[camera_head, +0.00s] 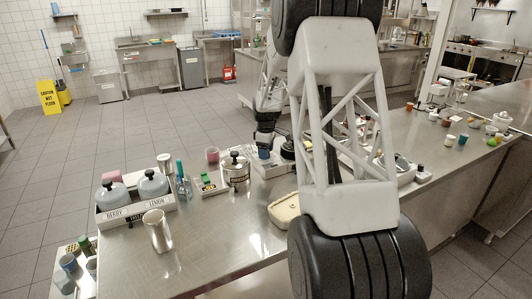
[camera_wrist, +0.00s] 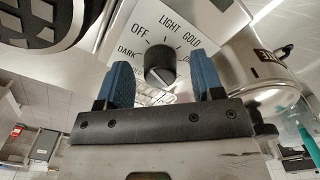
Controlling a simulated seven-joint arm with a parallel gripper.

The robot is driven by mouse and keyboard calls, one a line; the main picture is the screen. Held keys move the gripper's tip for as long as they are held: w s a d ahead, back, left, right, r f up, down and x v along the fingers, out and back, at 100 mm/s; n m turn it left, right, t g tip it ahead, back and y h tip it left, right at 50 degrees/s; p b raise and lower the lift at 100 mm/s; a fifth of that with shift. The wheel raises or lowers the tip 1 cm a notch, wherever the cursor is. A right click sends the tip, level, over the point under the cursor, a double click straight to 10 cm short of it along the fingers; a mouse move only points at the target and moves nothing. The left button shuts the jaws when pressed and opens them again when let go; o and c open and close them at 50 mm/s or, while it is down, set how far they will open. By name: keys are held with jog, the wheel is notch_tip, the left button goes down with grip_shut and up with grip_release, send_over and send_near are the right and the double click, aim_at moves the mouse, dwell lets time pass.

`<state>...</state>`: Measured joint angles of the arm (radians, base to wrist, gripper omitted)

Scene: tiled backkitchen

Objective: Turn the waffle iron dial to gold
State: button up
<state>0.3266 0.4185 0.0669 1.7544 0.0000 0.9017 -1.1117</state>
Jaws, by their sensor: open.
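The waffle iron dial (camera_wrist: 160,66) is a black round knob on a pale panel (camera_wrist: 205,18) in the wrist view. The panel reads DARK, OFF, LIGHT and GOLD around the knob, with GOLD to its upper right. I cannot tell clearly which label the knob points to. My gripper (camera_wrist: 163,80) is open, with one blue finger left of the knob and one right of it. No finger clearly touches it. In the head view my gripper (camera_head: 264,152) is low over the counter's far part, small, and the dial is hidden there.
A shiny lidded pot (camera_head: 236,173) stands just left of my gripper; a metal vessel (camera_wrist: 262,68) shows close right of the dial. The steel counter (camera_head: 205,240) also holds a metal cup (camera_head: 158,232) and two domed containers in a rack (camera_head: 137,212). The front middle is mostly bare.

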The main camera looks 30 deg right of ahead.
jog(key=shift+f, duration=0.3)
jog(key=c, duration=0.9)
